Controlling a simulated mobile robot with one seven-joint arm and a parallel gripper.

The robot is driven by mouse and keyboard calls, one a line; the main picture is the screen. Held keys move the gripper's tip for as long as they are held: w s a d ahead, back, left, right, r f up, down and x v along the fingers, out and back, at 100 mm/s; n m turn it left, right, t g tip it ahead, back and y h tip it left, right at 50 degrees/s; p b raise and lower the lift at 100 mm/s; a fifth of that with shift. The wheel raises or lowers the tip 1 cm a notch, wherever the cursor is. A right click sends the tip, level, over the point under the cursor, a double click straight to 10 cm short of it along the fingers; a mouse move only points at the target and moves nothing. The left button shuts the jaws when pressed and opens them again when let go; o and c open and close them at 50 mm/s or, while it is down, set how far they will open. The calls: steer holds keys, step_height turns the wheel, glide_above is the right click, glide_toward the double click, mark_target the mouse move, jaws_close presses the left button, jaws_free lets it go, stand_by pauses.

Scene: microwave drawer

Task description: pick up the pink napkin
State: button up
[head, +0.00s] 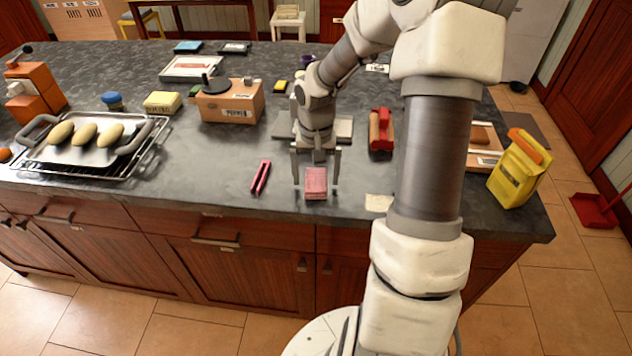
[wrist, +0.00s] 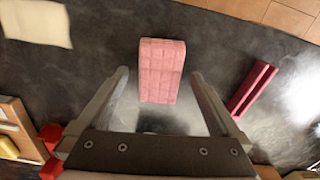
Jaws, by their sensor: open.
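The pink napkin (head: 316,183) is a small folded block lying on the dark countertop near its front edge. It also shows in the wrist view (wrist: 161,70), upper middle, lying between the lines of my fingers. My gripper (head: 316,183) is open and empty, pointing down, with one finger on each side of the napkin in the head view. In the wrist view my gripper (wrist: 160,78) has its fingertips spread wider than the napkin, with a gap on both sides. I cannot tell the exact height of the fingertips above the counter.
Pink tongs (head: 261,177) lie left of the napkin; a cream sheet (head: 379,203) lies right. A red-topped item (head: 381,130) and yellow bag (head: 520,168) stand further right. A tray (head: 60,154) with yellow produce is far left. The counter front edge is close.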

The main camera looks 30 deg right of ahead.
mark_target(316, 177)
steer(key=c, duration=1.4)
steer(key=shift+r, duration=0.1)
steer(key=shift+r, duration=0.55)
step_height(316, 177, up, 3)
steer(key=shift+w+f, duration=0.1)
steer(key=shift+f, duration=0.05)
steer(key=s+d+r, duration=0.2)
steer(key=d, duration=0.1)
steer(key=s+d+r, duration=0.2)
steer(key=d, duration=0.1)
steer(key=s+d+r+p, duration=0.1)
steer(key=s+d+r, duration=0.2)
steer(key=shift+d, duration=0.3)
